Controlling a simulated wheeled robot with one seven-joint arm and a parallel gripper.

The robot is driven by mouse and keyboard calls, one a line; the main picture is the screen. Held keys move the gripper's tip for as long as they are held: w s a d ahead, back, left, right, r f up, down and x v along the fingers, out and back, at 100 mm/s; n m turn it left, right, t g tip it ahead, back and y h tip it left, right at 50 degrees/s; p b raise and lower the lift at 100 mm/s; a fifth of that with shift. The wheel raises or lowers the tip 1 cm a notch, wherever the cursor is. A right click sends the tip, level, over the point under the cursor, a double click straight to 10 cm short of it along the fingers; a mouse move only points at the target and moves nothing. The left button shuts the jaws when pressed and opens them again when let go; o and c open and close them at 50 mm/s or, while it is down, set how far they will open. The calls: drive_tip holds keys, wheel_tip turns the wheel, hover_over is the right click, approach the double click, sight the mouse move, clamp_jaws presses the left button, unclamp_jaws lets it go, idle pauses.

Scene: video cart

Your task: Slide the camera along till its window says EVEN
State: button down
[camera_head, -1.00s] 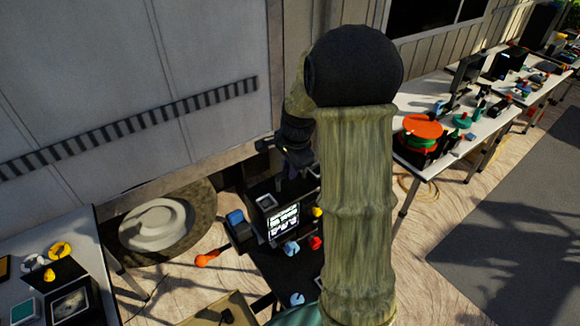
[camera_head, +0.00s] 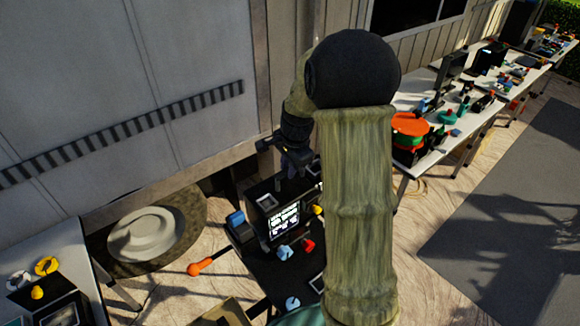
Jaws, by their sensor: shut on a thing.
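A dark box (camera_head: 262,201) with a lit window (camera_head: 284,220) stands on a black cart (camera_head: 262,268); I take it to be the camera. The window has several lines of white text, too small to read. My gripper (camera_head: 291,172) reaches down at the back of this box, below my dark wrist. It is shut, apparently on a part of the camera, but its fingertips are dark and hard to make out. My own pale green arm link hides the right side of the cart.
An orange-ended lever (camera_head: 198,268) sticks out at the cart's left. Blue and red knobs (camera_head: 309,245) sit in front of the window. A white table (camera_head: 50,250) stands at lower left, a long cluttered table (camera_head: 436,158) at right. A grey wall rises behind; grey floor at right is clear.

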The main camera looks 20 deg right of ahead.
drive_tip(key=shift+r, duration=0.1)
drive_tip(key=c, duration=1.3)
unclamp_jaws()
drive_tip(key=s+r+b, duration=0.3)
drive_tip(key=r, duration=1.4)
drive_tip(key=shift+s+d, duration=0.15)
drive_tip(key=shift+d, duration=0.3)
